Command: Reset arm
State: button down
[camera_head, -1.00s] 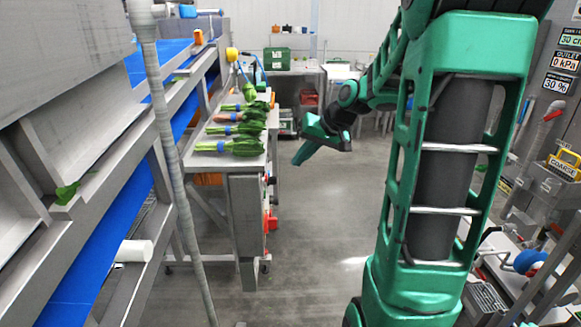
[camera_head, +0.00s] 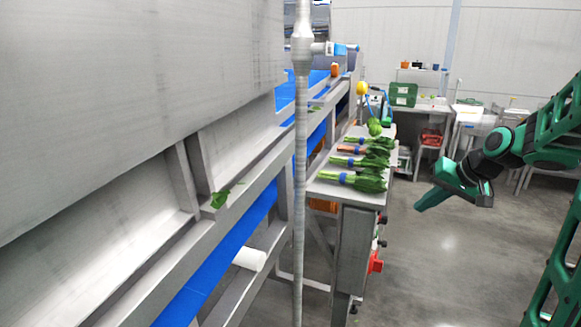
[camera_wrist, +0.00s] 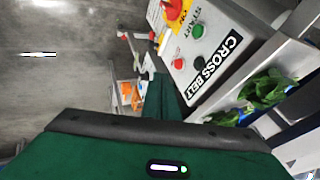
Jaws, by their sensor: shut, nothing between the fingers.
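My gripper (camera_head: 431,199) is in the right part of the head view, shut, with nothing held. It hangs in the air to the right of the steel table, apart from it, with its fingers pointing down and left. In the wrist view its shut fingers (camera_wrist: 161,98) point at the floor beside a control box (camera_wrist: 208,62) labelled CROSS BELT. My green arm (camera_head: 547,135) reaches in from the right edge of the head view.
Bunches of leafy greens (camera_head: 357,180) lie on the steel table (camera_head: 334,190). A blue conveyor belt (camera_head: 222,262) and a vertical pipe (camera_head: 299,190) stand to the left. A green crate (camera_head: 403,94) sits at the back. The floor (camera_head: 440,260) right of the table is clear.

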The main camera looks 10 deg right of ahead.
jog(key=s+a+f+g, duration=0.1)
jog(key=s+a+g, duration=0.1)
jog(key=s, duration=0.8)
jog(key=s+a+f+g+h, duration=0.1)
jog(key=s+a+f+g, duration=0.1)
jog(key=s, duration=0.7)
jog(key=s+a+f+g+h, duration=0.1)
jog(key=s+a+f+g, duration=0.1)
jog(key=s, duration=0.8)
jog(key=shift+s+a+f+m+g, duration=0.15)
jog(key=shift+s+a+m+g, duration=0.2)
jog(key=shift+a, duration=0.3)
jog(key=shift+w, duration=0.1)
